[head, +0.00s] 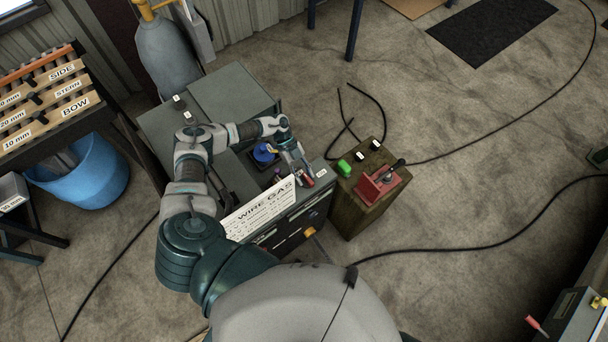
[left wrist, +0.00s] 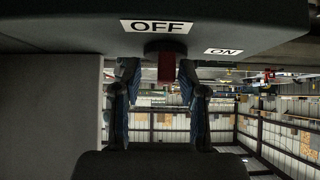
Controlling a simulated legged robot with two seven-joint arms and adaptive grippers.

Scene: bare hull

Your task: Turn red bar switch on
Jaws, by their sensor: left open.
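The red bar switch (left wrist: 166,66) shows in the left wrist view, on a dark panel directly by the white OFF label (left wrist: 155,27). The ON label (left wrist: 223,51) is to its right. My left gripper (left wrist: 160,80) is open, with one finger on each side of the red bar; I cannot tell whether either finger touches it. In the head view my left gripper (head: 303,172) is at the front right edge of the grey machine (head: 232,92). A small red part shows by its fingertips. My right gripper is not in view.
A white WIRE GAS sign (head: 260,209) and a blue knob (head: 264,153) are close to my left arm. A wooden box (head: 352,212) with a red lever unit (head: 378,188) and a green button (head: 343,167) stands right of the machine. Cables cross the open floor.

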